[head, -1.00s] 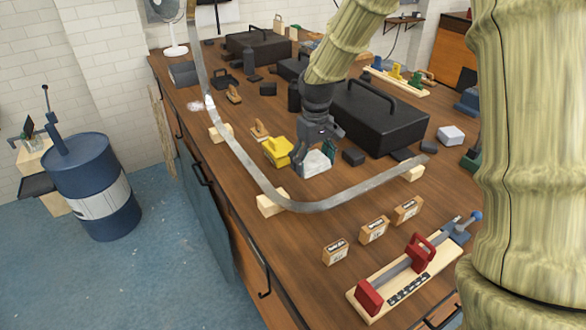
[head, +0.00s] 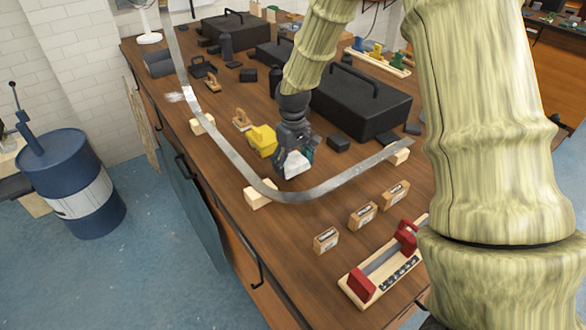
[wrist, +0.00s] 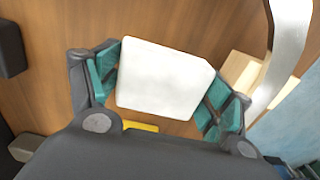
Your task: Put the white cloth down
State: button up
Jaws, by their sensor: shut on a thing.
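The white cloth (head: 296,166) is a small, pale, block-like bundle, low over the wooden bench behind the curved metal strip. In the wrist view the cloth (wrist: 165,82) sits between the two teal finger pads. My gripper (head: 293,161) is shut on the cloth, with a pad at each side of it in the wrist view (wrist: 166,86). I cannot tell whether the cloth touches the bench top (head: 215,160). The gripper hides part of the cloth in the head view.
The curved metal strip (head: 318,189) rests on wooden blocks (head: 259,194) in front of the cloth. A yellow object (head: 262,140) is close left. A black toolbox (head: 355,103) stands behind right.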

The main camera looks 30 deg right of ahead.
aim_at(293, 160)
jog(key=shift+f, duration=1.45)
jog(key=shift+f, duration=0.15)
jog(key=o, duration=1.1)
jog(key=shift+r+b, duration=1.15)
jog(key=shift+r, duration=5)
